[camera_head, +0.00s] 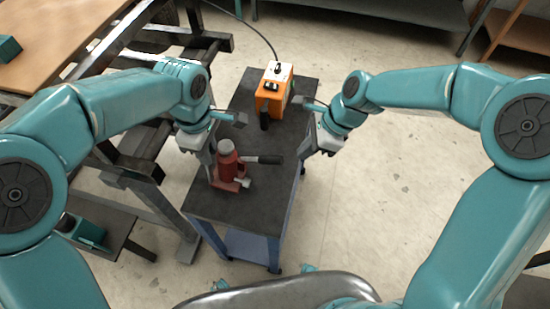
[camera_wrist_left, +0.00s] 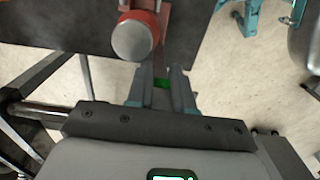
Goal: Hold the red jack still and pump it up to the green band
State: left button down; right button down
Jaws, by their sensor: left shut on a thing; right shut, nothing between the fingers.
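The red jack (camera_head: 227,166) stands upright on the dark top of a small cart. Its grey round top shows in the left wrist view (camera_wrist_left: 134,39). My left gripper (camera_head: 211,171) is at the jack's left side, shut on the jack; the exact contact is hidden. In the left wrist view a small green patch shows between my left fingers (camera_wrist_left: 161,90); I cannot tell if it is the green band. My right gripper (camera_head: 304,158) is shut and empty, to the right of the handle's end, apart from it.
An orange and white box (camera_head: 274,88) with a cable stands at the back of the cart (camera_head: 237,212), a small black object before it. A metal frame and wooden bench (camera_head: 60,40) stand at the left. Floor at the right (camera_head: 370,200) is clear.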

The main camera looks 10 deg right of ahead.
jog(key=v, duration=0.6)
jog(key=shift+r, duration=0.15)
dwell(1.0)
jog(key=a, duration=0.1)
jog(key=w+a+f, duration=0.1)
jog(key=a, duration=0.3)
jog(key=shift+w+a+f, duration=0.1)
jog(key=shift+w+f, duration=0.1)
jog(key=shift+f, duration=0.1)
